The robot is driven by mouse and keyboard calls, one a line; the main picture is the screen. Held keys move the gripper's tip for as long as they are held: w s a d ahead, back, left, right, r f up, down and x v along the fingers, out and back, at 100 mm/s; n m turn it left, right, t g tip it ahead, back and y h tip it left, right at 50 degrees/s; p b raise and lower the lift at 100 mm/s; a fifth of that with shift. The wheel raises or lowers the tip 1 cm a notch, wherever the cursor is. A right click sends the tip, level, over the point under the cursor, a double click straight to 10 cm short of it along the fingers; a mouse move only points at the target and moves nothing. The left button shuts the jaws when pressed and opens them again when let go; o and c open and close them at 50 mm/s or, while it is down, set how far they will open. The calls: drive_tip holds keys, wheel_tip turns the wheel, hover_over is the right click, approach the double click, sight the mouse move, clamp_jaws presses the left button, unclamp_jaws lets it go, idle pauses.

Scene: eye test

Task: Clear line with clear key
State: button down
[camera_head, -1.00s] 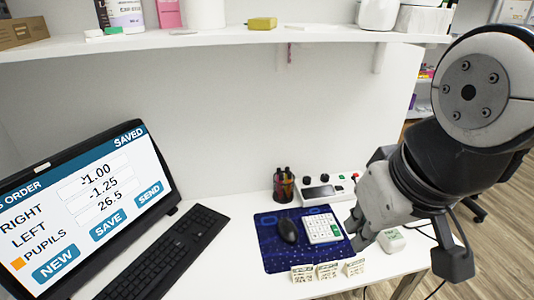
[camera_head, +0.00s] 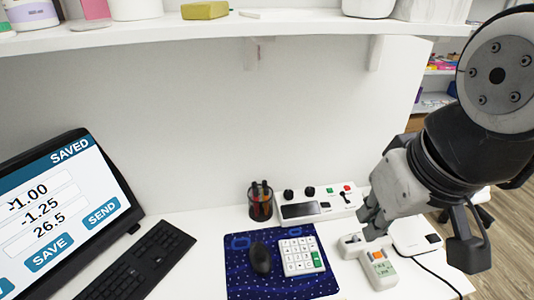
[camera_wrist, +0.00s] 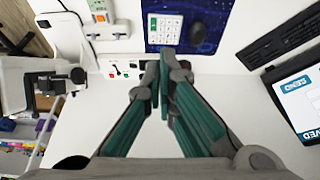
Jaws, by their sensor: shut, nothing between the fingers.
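The white keypad (camera_head: 296,257) lies on the right part of a dark blue mat (camera_head: 245,281). It has pale keys and a green key (camera_head: 318,259) at its right edge; the labels are too small to read. The keypad also shows at the top of the wrist view (camera_wrist: 165,29). The tilted screen (camera_head: 62,180) at left shows -1.00, -1.25, 26.5 and "SAVED"; its left side is cut off. My gripper (camera_head: 372,228) is shut and empty, right of the keypad and apart from it. Its closed fingertips also show in the wrist view (camera_wrist: 159,66).
A black mouse (camera_head: 260,258) lies left of the keypad. A black keyboard (camera_head: 140,262) is in front of the screen. A pen cup (camera_head: 260,205) and a white control panel (camera_head: 318,207) stand behind the mat. A handheld device with an orange button (camera_head: 380,270) lies below my gripper.

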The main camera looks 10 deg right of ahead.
wheel_tip(320, 180, down, 3)
drive_tip(key=shift+f+g+b, duration=0.1)
drive_tip(key=shift+g+b, duration=0.2)
drive_tip(key=shift+b, duration=0.65)
